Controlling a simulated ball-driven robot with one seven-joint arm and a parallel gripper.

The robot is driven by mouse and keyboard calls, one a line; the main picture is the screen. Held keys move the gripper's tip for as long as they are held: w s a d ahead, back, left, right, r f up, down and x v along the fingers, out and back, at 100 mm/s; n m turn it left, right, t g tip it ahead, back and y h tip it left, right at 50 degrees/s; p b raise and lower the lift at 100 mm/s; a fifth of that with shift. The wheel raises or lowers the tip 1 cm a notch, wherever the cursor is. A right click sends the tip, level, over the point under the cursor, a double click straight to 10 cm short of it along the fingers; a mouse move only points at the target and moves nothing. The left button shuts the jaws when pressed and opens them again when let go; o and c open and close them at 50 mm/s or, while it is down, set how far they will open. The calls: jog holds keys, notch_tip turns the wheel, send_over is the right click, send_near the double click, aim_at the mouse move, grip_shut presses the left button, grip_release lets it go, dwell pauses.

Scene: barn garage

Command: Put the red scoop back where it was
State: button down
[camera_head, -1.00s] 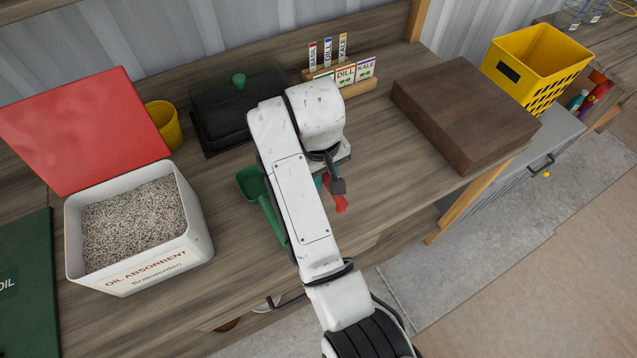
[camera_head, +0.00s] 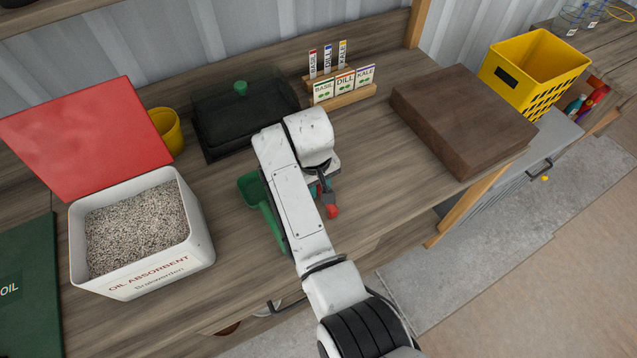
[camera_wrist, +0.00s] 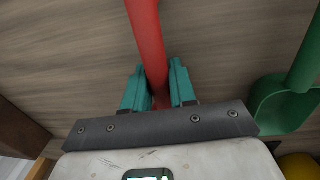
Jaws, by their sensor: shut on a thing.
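My gripper (camera_wrist: 158,88) is shut on the red scoop (camera_wrist: 147,35), its teal fingers on either side of the red handle in the wrist view. In the head view a short red end of the scoop (camera_head: 333,211) sticks out beside my arm, over the bench top. The rest of the scoop is hidden by my arm and gripper. I cannot tell whether the scoop touches the wood. A green scoop (camera_head: 251,188) lies on the bench just left of my arm, and its bowl also shows in the wrist view (camera_wrist: 283,103).
A white oil absorbent bin (camera_head: 143,279) with a raised red lid (camera_head: 90,138) stands left. A yellow pot (camera_head: 167,130), a dark covered tray (camera_head: 243,118) and a seed packet rack (camera_head: 342,98) stand behind. A brown box (camera_head: 463,120) sits right. The bench between is bare.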

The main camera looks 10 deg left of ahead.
jog(key=shift+f, duration=0.1)
jog(key=c, duration=0.9)
grip_release()
jog(key=r, duration=0.4)
jog(key=r+b, duration=0.1)
jog(key=r, duration=0.3)
jog(key=s+r, duration=0.1)
jog(key=r, duration=0.3)
jog(key=shift+a+r+b, duration=0.15)
jog(key=shift+a+b, duration=0.15)
jog(key=shift+a, duration=0.1)
